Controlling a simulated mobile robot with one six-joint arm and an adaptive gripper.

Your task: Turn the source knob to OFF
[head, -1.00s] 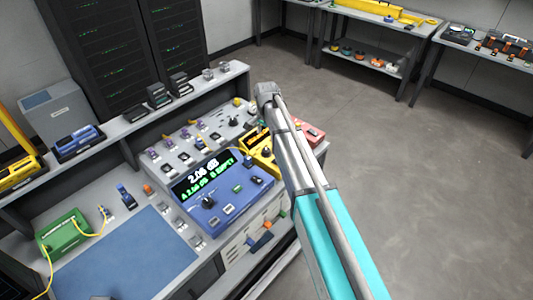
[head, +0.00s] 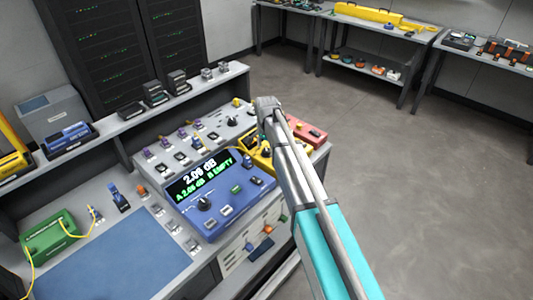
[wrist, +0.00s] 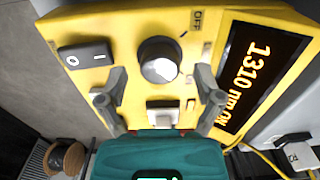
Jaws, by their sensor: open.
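The source is a yellow box (wrist: 130,20) with an orange display (wrist: 262,75) reading "1310 nm ON". Its round knob (wrist: 159,60) is dark-rimmed with a pale face, and a printed OFF label (wrist: 197,20) lies up and right of it. My gripper (wrist: 160,73) is open, with one fingertip on each side of the knob. I cannot tell whether either finger touches it. In the head view the yellow box (head: 256,160) is partly hidden behind my arm, and my gripper cannot be made out.
A black rocker switch (wrist: 85,56) and a pale square button (wrist: 162,113) are on the yellow box. A blue meter (head: 222,190) stands left of it, a red box (head: 308,133) right. A yellow cable (wrist: 262,160) and a spool (wrist: 68,158) are near. Open floor lies right.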

